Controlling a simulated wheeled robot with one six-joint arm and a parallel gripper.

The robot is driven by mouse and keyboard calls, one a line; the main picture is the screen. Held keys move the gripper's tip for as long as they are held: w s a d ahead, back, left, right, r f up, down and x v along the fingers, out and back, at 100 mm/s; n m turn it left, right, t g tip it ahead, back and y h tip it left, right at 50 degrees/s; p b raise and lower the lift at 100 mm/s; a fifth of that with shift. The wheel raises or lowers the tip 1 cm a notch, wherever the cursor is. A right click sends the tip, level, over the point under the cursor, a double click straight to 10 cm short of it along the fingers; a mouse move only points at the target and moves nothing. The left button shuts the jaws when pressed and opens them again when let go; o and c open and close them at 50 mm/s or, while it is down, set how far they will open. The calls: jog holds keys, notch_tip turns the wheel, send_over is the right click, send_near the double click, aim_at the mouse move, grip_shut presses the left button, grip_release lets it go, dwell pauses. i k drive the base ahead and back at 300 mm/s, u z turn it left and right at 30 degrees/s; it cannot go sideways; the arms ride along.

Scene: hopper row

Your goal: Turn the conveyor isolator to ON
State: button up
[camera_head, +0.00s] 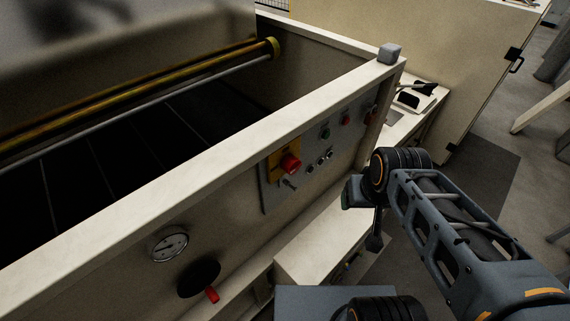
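A red knob (290,165) on a yellow plate (272,164) is on the grey control panel of the cream machine wall; it looks like the isolator. Its exact angle and any lettering are too small to read. A small toggle-like handle (290,184) is just below it. My gripper (367,211) is to the right of the panel, apart from it and from the knob. It is seen small and dark at the end of my arm, and its finger gap does not show clearly.
Small buttons (346,120) sit on the panel's right part. A round gauge (168,244) and a black disc with a red handle (200,278) are lower left on the wall. A cream ledge (318,240) juts out below the panel. A grey block (389,53) caps the wall corner.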

aim_at(290, 164)
jog(key=k, duration=1.05)
jog(key=u, duration=0.8)
jog(key=i, duration=0.55)
jog(key=z, duration=0.15)
